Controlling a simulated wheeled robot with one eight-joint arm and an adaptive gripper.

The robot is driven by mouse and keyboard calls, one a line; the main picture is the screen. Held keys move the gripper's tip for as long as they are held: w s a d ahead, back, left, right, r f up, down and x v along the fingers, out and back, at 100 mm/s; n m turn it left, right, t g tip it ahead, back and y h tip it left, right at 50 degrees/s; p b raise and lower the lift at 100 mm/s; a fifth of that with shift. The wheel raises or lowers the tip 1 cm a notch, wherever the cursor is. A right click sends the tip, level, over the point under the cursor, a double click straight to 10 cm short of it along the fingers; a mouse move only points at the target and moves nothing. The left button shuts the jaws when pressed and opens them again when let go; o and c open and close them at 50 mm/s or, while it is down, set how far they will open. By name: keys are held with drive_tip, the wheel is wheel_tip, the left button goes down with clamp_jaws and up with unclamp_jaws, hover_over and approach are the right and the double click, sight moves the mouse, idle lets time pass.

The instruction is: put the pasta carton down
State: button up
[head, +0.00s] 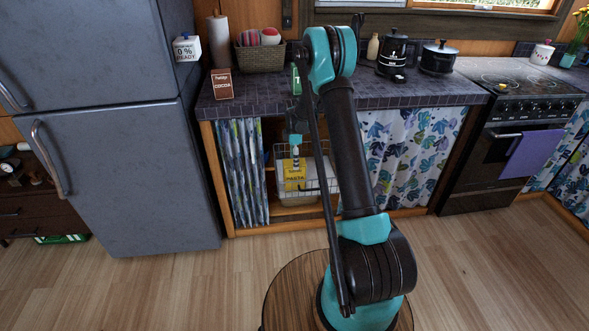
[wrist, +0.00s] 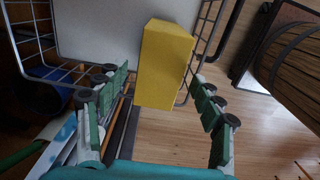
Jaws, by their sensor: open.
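The pasta carton (head: 292,178) is yellow and appears upright among the wires of a wire basket (head: 331,180) in the open cabinet under the counter. In the wrist view the carton (wrist: 163,65) shows as a plain yellow block ahead of my gripper (wrist: 161,80). My gripper's green-padded fingers are spread wide, one on each side of the carton, with visible gaps. In the head view my gripper (head: 296,158) hangs in front of the carton's upper part and hides some of it. I cannot tell exactly how the carton's base rests.
Basket wires flank the carton on both sides, and a pale panel (wrist: 100,28) lies beyond it. A patterned curtain (head: 243,172) hangs left of the opening, another (head: 412,155) right. The counter (head: 375,93) is above. A round wooden table (head: 288,290) stands nearer me.

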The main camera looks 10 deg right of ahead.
wheel_tip(320, 180, up, 3)
drive_tip(key=shift+f, duration=0.2)
drive_tip(key=s+d+r+m+t, duration=0.25)
drive_tip(key=s+r+m, duration=0.55)
drive_tip(key=s+r, duration=0.7)
drive_tip(key=s+d+f+m+t, duration=0.1)
drive_tip(key=s+m, duration=0.4)
drive_tip(key=s, duration=0.8)
drive_tip(key=s+d+f+m, duration=0.1)
drive_tip(key=s+m, duration=0.4)
drive_tip(key=s, duration=0.7)
drive_tip(key=shift+s+d+f+t, duration=0.15)
drive_tip(key=shift+s+d+t, duration=0.15)
drive_tip(key=shift+s+t, duration=0.05)
